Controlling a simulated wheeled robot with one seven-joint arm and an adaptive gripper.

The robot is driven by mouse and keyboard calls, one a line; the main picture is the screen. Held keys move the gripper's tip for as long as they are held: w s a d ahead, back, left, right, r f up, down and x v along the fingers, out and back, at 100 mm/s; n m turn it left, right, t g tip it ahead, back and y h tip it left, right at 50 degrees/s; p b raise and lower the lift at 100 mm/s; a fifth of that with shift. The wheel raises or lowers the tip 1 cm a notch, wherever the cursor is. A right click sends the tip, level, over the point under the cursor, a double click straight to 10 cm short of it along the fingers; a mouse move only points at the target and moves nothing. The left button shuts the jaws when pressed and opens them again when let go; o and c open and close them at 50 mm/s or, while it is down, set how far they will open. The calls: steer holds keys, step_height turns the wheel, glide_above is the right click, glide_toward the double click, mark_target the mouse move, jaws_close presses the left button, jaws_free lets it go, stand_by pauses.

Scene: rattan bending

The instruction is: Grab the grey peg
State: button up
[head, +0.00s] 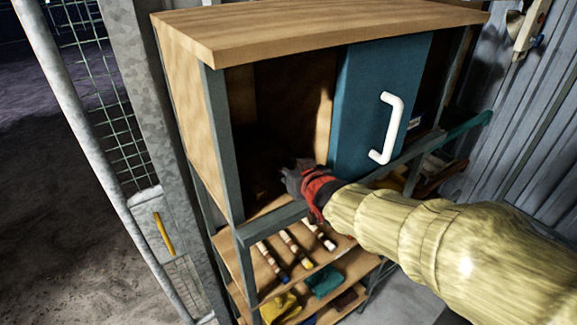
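My gripper (290,177), dark with a red part behind the fingers, is at the opening of the cabinet's upper compartment. It is left of the blue door (365,105), which has a white handle. The fingers are small and dark against the shadowed interior, so I cannot tell whether they are open or shut, or hold anything. I cannot make out a grey peg; the inside of the compartment is dark and partly behind my gripper.
The wooden cabinet (320,30) has a grey metal frame. Lower shelves hold several sticks (297,250), a yellow item (280,307) and a teal item (325,281). A mesh gate (95,95) stands left, a corrugated wall (535,130) right. A green bar (465,130) sticks out at right.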

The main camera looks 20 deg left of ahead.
steer(key=c, duration=0.6)
